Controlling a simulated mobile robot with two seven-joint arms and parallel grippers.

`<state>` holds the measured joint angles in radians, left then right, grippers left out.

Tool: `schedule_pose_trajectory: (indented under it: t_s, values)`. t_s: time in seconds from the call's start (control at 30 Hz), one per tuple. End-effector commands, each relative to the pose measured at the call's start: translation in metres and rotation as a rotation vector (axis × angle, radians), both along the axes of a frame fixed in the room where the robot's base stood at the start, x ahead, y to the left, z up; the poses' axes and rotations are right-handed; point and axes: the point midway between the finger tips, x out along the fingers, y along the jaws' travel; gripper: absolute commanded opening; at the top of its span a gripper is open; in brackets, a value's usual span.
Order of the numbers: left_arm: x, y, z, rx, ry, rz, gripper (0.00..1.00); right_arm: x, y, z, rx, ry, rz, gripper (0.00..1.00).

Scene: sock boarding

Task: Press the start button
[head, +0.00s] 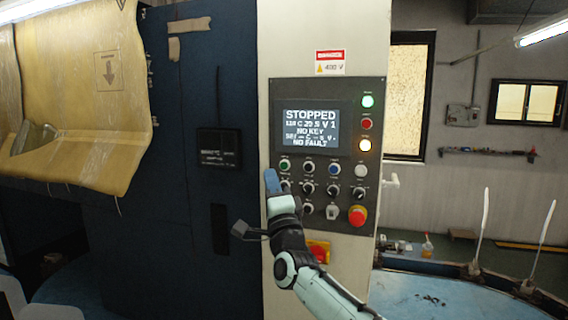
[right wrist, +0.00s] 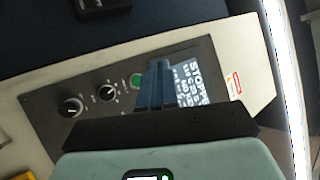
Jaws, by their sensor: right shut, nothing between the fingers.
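The control panel (head: 350,92) stands upright on a pale cabinet. Its screen (head: 311,128) reads STOPPED, with NO KEY and NO FAULT below. A green button (head: 284,165), likely the start button, is at the left of the top button row. My right gripper (head: 271,181) is shut and empty, with blue fingers just below and left of that button. In the right wrist view the green button (right wrist: 136,81) shows beside the shut fingertips (right wrist: 159,68). I cannot tell whether they touch the panel. My left gripper is not in view.
Black, blue and white buttons and several knobs (head: 333,190) crowd the panel. A red emergency stop (head: 357,215) is at its lower right. A yellow-red switch (head: 319,251) sits below, near my right arm.

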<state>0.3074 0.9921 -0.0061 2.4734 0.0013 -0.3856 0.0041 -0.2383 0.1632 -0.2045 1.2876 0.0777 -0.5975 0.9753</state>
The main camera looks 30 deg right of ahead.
Motion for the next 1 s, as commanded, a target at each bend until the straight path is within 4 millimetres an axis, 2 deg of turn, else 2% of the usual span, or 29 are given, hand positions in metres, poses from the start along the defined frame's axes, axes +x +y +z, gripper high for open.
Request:
schedule_pose_trajectory:
  t_s: [0.03, 0.27, 0.5, 1.0]
  values:
    - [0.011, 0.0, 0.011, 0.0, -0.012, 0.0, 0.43, 0.006, -0.007, 0.007, -0.003, -0.004, -0.004, 0.0]
    - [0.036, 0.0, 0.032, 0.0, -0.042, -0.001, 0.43, 0.026, -0.029, 0.007, -0.001, -0.005, -0.002, 0.0]
    - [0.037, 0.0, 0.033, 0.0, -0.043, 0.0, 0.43, 0.038, -0.045, 0.003, 0.0, -0.002, -0.001, 0.0]
    - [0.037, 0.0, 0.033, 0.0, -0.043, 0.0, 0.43, 0.041, -0.047, 0.002, 0.0, -0.001, 0.001, 0.0]
